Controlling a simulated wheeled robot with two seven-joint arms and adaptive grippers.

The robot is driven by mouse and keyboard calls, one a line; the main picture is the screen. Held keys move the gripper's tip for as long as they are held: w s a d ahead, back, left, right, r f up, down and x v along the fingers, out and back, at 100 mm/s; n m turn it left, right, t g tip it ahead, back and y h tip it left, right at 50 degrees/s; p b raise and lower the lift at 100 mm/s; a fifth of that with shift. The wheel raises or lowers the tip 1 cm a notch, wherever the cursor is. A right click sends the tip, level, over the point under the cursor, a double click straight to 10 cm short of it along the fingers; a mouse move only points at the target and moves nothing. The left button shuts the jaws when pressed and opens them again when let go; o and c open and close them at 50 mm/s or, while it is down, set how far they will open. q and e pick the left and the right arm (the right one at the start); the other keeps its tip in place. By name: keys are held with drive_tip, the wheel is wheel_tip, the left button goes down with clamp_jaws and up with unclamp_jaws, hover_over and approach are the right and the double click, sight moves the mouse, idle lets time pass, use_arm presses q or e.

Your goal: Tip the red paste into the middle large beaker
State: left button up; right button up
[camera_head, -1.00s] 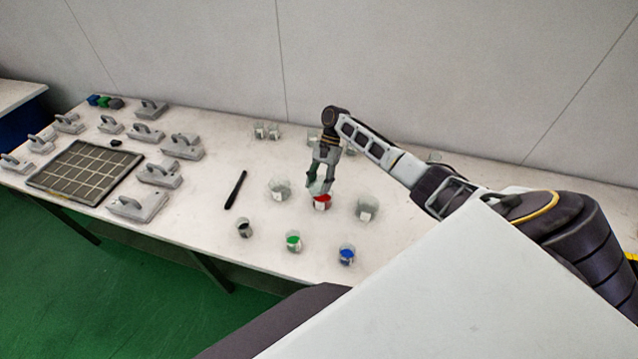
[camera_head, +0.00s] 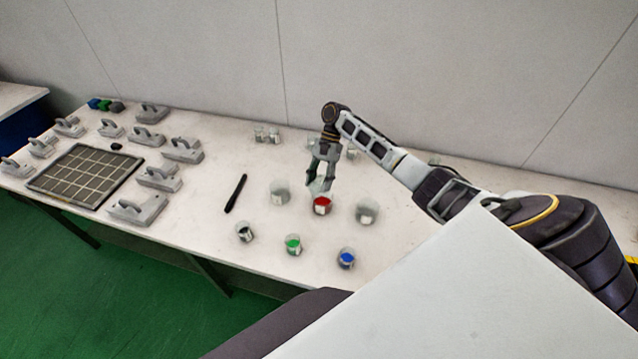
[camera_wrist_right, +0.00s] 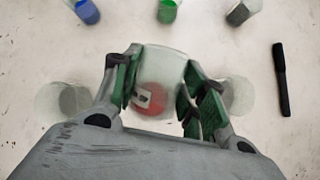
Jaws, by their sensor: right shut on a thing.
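My right gripper (camera_head: 319,184) is above the row of large clear beakers. It is shut on a small clear beaker, which is hard to make out between the fingers. The middle large beaker (camera_head: 322,206) is directly below the fingertips, and red paste (camera_head: 322,202) shows at it. In the right wrist view, the red paste (camera_wrist_right: 153,96) shows through blurred clear glass between the green-padded fingers (camera_wrist_right: 163,100). Whether any red paste is still in the held beaker I cannot tell. My left gripper is not in view.
Large clear beakers stand left (camera_head: 280,192) and right (camera_head: 367,211) of the middle one. Small beakers of black (camera_head: 245,232), green (camera_head: 293,244) and blue (camera_head: 346,258) paste stand in front. A black pen-like stick (camera_head: 236,193) lies left. A gridded tray (camera_head: 126,188) is further left.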

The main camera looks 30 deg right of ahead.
sight(320, 179)
drive_tip(key=shift+r, duration=0.6)
drive_tip(key=shift+h, duration=0.3)
drive_tip(key=shift+r+t+h, duration=0.2)
drive_tip(key=shift+t+h, duration=0.35)
drive_tip(key=shift+h, duration=0.5)
drive_tip(key=shift+r+t+h, duration=0.2)
drive_tip(key=shift+t+h, duration=0.35)
drive_tip(key=shift+h, duration=0.5)
drive_tip(key=shift+r+t+h, duration=0.2)
drive_tip(key=shift+t+h, duration=0.3)
drive_tip(key=shift+h, duration=0.7)
drive_tip(key=shift+r+t+h, duration=0.2)
drive_tip(key=shift+t+h, duration=0.3)
drive_tip(key=shift+h, duration=0.7)
drive_tip(key=shift+r+m+t+h, duration=0.15)
drive_tip(key=shift+t+h, duration=0.2)
drive_tip(key=shift+h, duration=0.55)
drive_tip(key=shift+r+m+t+h, duration=0.15)
drive_tip(key=shift+t+h, duration=0.2)
drive_tip(key=shift+h, duration=0.55)
drive_tip(key=shift+r+t+h, duration=0.1)
drive_tip(key=shift+t+h, duration=0.5)
drive_tip(key=shift+h, duration=0.8)
drive_tip(key=shift+r+t+h, duration=0.2)
drive_tip(key=shift+t+h, duration=0.1)
drive_tip(key=shift+h, duration=0.45)
drive_tip(key=shift+r+t+h, duration=0.15)
drive_tip(key=shift+t+h, duration=0.15)
drive_tip(key=shift+h, duration=0.45)
drive_tip(key=shift+d+f, duration=0.15)
